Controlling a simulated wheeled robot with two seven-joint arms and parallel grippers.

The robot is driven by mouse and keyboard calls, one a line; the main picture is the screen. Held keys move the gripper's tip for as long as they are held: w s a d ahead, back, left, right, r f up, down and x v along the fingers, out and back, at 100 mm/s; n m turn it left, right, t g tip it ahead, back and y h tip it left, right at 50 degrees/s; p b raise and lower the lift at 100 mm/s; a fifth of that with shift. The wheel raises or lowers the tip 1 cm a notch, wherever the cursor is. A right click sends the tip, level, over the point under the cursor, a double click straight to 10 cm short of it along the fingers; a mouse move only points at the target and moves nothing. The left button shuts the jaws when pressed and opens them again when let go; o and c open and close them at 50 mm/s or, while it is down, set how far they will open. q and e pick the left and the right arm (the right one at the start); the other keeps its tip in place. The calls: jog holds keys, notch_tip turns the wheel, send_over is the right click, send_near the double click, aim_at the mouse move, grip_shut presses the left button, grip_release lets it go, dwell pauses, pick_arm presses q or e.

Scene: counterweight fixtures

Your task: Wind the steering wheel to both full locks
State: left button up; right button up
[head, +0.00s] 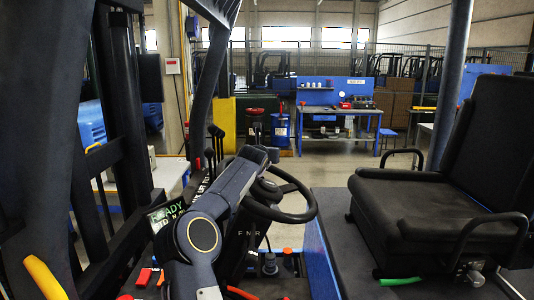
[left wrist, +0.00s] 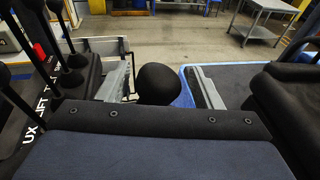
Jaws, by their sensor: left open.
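The black steering wheel (head: 313,206) stands tilted on its column in the middle of the head view; my left arm covers part of its left side. In the left wrist view a round black knob (left wrist: 158,83) sits between the two grey fingers of my left gripper (left wrist: 160,76). The fingers are open, one on each side, with a gap visible to the right of the knob; contact on the left cannot be told. The wheel rim is not clear in that view. In the head view the fingers are largely hidden behind my wrist. My right gripper is not in view.
A black seat (head: 405,200) stands right of the wheel. Black levers (head: 215,145) rise left of it, near a lit display (head: 165,218) reading READY. Dark mast posts fill the left side. A blue workbench (head: 340,110) is farther back.

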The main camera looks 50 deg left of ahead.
pick_arm(q)
jog(key=shift+s+d+b, duration=0.2)
jog(key=shift+s+b, duration=0.1)
jog(key=b+v, duration=0.2)
jog(key=v, duration=0.5)
jog(key=shift+w+d, duration=0.1)
jog(key=shift+w, duration=0.05)
